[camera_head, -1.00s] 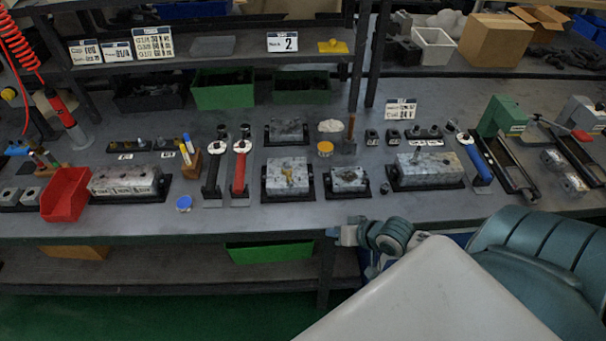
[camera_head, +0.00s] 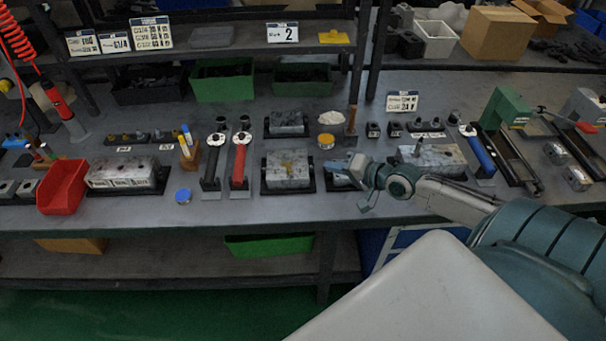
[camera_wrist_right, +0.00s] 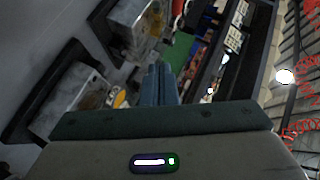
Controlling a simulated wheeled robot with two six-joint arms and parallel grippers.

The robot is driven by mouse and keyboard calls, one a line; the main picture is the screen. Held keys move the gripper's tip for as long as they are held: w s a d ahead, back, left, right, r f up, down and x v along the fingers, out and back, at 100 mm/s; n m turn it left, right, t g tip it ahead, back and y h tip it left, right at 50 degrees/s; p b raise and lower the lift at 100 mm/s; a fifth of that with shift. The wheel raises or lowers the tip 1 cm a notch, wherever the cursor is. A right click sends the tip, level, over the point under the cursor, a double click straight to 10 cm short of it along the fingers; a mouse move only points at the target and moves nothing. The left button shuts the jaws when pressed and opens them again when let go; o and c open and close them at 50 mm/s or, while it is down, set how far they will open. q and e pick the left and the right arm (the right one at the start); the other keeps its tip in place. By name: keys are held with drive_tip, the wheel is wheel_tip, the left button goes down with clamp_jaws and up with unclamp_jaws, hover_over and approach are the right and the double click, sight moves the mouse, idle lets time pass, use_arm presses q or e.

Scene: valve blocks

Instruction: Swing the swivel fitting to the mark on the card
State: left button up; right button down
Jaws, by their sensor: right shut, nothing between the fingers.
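The grey metal block (camera_head: 275,178) stands in a dark tray at the middle of the bench. A small brass-coloured fitting (camera_head: 288,160) sits on its top; its exact pointing direction is too small to tell. The white card (camera_head: 282,33) on the shelf above shows a large 2. My right gripper (camera_head: 330,166) is shut and empty, just right of that block and over the smaller block (camera_head: 338,181), which it partly hides. In the right wrist view its closed fingers (camera_wrist_right: 159,86) point toward a block (camera_wrist_right: 140,15). My left gripper is out of view.
A larger block (camera_head: 432,160) stands right of my gripper, partly behind my arm. Red- and black-handled tools (camera_head: 239,166) lie left of the middle block. A yellow-lidded jar (camera_head: 326,141) stands behind my gripper. Bare bench lies along the front edge.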

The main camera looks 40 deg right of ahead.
sight(290, 172)
drive_tip(key=x, duration=0.6)
drive_tip(key=shift+w+a+b, duration=0.1)
drive_tip(key=shift+w+b, duration=0.15)
drive_tip(key=shift+b, duration=0.05)
drive_tip(key=shift+w+a+f+p, duration=0.35)
drive_tip(key=shift+a+f, duration=0.1)
drive_tip(key=shift+a, duration=0.3)
drive_tip(key=shift+w+a+f, duration=0.3)
drive_tip(key=shift+a+f, duration=0.35)
drive_tip(key=shift+a, duration=0.25)
drive_tip(key=shift+a, duration=0.1)
drive_tip(key=shift+w+a+f+p, duration=0.15)
drive_tip(key=shift+a+p, duration=0.45)
drive_tip(key=shift+a, duration=0.25)
